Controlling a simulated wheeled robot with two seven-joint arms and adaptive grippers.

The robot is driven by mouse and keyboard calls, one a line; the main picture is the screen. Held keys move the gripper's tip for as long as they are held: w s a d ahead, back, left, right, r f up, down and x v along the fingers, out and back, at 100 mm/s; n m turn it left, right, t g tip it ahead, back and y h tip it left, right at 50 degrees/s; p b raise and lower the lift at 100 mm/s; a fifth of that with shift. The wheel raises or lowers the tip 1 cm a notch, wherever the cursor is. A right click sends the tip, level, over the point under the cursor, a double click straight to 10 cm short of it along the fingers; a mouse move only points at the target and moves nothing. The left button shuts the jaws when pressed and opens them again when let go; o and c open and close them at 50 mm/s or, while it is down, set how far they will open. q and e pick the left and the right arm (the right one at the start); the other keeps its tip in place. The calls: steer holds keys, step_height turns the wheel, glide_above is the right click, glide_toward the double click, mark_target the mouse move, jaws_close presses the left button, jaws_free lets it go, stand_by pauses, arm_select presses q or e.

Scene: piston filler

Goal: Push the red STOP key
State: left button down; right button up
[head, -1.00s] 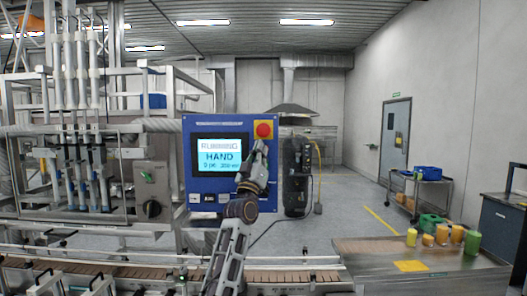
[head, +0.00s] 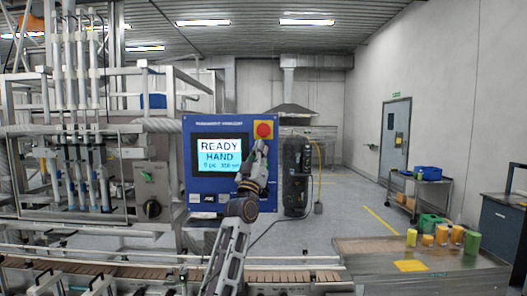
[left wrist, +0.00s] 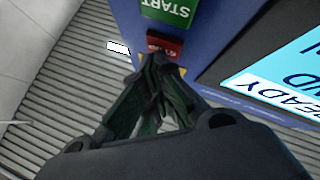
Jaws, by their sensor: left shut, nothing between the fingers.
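The red STOP key (left wrist: 165,45) shows upside down in the left wrist view, beside the green START key (left wrist: 168,10) on the blue panel (head: 188,170). My left gripper (left wrist: 160,60) is shut and empty, its fingertips at the edge of the STOP key and covering part of it. I cannot tell whether they touch it. In the head view my left gripper (head: 260,146) is in front of the panel's right edge and hides both keys. The panel's screen (head: 219,155) reads READY and HAND. My right gripper is not in view.
A red mushroom button (head: 263,130) on a yellow plate sits just above my left gripper. The conveyor (head: 130,270) runs low in front. A metal table (head: 440,256) with several yellow and green containers stands at the right. Open floor lies behind.

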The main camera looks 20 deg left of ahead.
arm_select(q)
steer(key=shift+s, duration=0.1)
steer(key=shift+s+d, duration=0.2)
steer(key=shift+s, duration=0.5)
steer(key=shift+f, duration=0.1)
steer(key=shift+s+d+p, duration=0.2)
steer(key=shift+s+d, duration=0.05)
steer(key=shift+s, duration=0.55)
steer(key=shift+s+d+p, duration=0.2)
steer(key=shift+s+p, duration=0.05)
steer(key=shift+s, duration=0.55)
steer(key=shift+s+d+p, duration=0.2)
steer(key=shift+s+d, duration=0.05)
steer(key=shift+s, duration=0.55)
